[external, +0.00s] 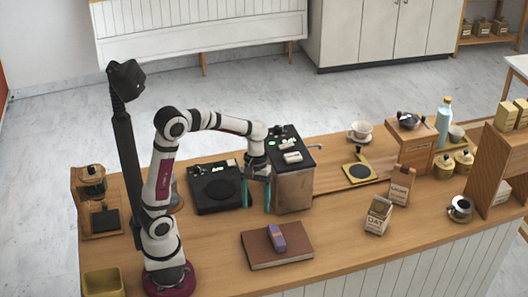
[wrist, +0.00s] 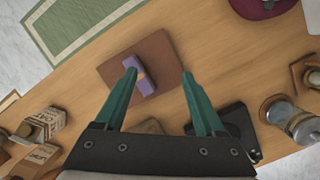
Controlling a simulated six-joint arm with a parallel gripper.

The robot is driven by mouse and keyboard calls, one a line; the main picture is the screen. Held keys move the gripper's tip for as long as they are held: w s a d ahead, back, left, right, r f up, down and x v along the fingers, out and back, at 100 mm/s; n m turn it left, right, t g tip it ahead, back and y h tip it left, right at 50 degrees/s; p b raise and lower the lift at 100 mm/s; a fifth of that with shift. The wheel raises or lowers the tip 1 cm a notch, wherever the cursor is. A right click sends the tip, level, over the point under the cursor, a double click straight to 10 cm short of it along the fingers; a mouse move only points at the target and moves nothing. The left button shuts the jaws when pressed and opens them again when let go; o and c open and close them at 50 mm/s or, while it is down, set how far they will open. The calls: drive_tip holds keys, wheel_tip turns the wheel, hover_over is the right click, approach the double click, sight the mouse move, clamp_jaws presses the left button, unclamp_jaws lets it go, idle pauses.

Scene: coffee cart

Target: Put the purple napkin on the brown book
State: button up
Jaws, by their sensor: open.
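The brown book (external: 290,255) lies flat on the wooden counter near its front edge. The purple napkin (external: 277,238), a small folded or rolled bundle with a pale orange band, rests on top of the book. My gripper (external: 256,207) has its teal fingers pointing down, behind and above the book, holding nothing. In the wrist view, the open fingers of my gripper (wrist: 158,73) spread over the book (wrist: 165,60). The left finger overlaps part of the view of the napkin (wrist: 146,86); I cannot tell any contact.
A black scale-like device (external: 218,187) and a boxy machine (external: 293,185) stand behind my gripper. A yellow box (external: 103,283) is at the front left. Bags (external: 378,216) and a small steel pitcher (external: 460,209) stand to the right.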

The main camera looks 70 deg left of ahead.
drive_tip(key=s+d+r+m+y, duration=0.1)
drive_tip(key=s+m+y, duration=0.3)
drive_tip(key=s+m, duration=1.2)
drive_tip(key=shift+s+d+r+m+t, duration=0.35)
drive_tip(key=shift+s+d, duration=0.15)
drive_tip(key=shift+s, duration=0.25)
